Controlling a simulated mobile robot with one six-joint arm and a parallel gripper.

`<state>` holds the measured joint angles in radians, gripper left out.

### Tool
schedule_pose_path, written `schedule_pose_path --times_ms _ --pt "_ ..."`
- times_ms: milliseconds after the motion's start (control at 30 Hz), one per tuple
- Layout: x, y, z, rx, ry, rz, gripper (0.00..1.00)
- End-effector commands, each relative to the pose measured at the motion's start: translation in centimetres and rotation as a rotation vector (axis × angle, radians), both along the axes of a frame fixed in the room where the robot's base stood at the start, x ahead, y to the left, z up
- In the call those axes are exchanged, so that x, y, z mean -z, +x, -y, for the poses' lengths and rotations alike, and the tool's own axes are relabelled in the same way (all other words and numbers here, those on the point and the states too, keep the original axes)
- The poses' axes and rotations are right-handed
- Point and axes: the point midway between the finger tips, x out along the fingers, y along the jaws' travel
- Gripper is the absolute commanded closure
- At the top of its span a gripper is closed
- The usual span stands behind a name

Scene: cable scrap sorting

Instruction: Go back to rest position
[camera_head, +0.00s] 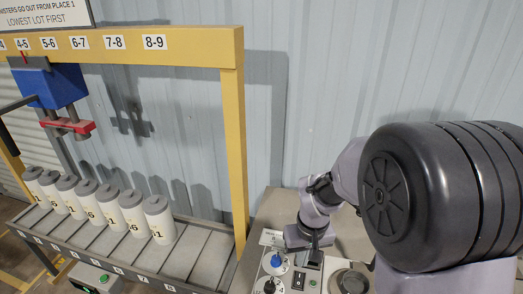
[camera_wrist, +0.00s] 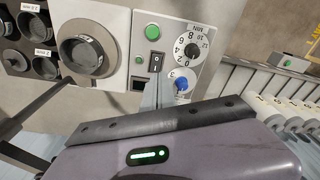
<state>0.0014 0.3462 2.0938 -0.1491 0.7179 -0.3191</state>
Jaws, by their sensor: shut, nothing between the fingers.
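My gripper (camera_head: 314,247) is low over a control panel (camera_head: 292,284) in the head view. It is shut and empty. In the wrist view its narrow fingers (camera_wrist: 158,91) point at the panel beside a black rocker switch (camera_wrist: 156,62). I cannot tell whether they touch it. The wrist view also shows a green button (camera_wrist: 152,31), a black dial (camera_wrist: 192,50) with numbers and a blue knob (camera_wrist: 181,84). My arm's links fill the right of the head view.
A row of white numbered canisters (camera_head: 131,213) with grey lids stands on a slatted rack (camera_head: 190,262) at left. A yellow frame (camera_head: 234,150) rises over it, carrying a blue unit with a red clamp (camera_head: 68,127). A round dark cup (camera_wrist: 86,53) sits beside the panel.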

Motion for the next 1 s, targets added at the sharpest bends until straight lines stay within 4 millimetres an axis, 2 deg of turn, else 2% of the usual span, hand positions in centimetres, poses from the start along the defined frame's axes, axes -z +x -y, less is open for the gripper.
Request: schedule_pose_path --times_ms 100,200,300,400,500,633,1000 --pt "-3.1 -3.4 -0.7 0.13 0.05 0.114 1.0" --pt "-5.3 -7.4 -1.4 0.239 0.108 0.199 1.0" --pt "-6.0 -11.5 -2.2 0.334 0.173 0.274 1.0" --pt "-5.9 -14.8 -2.8 0.404 0.233 0.33 1.0" --pt "-5.7 -16.8 -3.3 0.444 0.272 0.362 1.0" --pt "-5.8 -17.7 -3.5 0.464 0.292 0.376 1.0" --pt "-6.0 -17.7 -3.5 0.463 0.291 0.377 1.0"
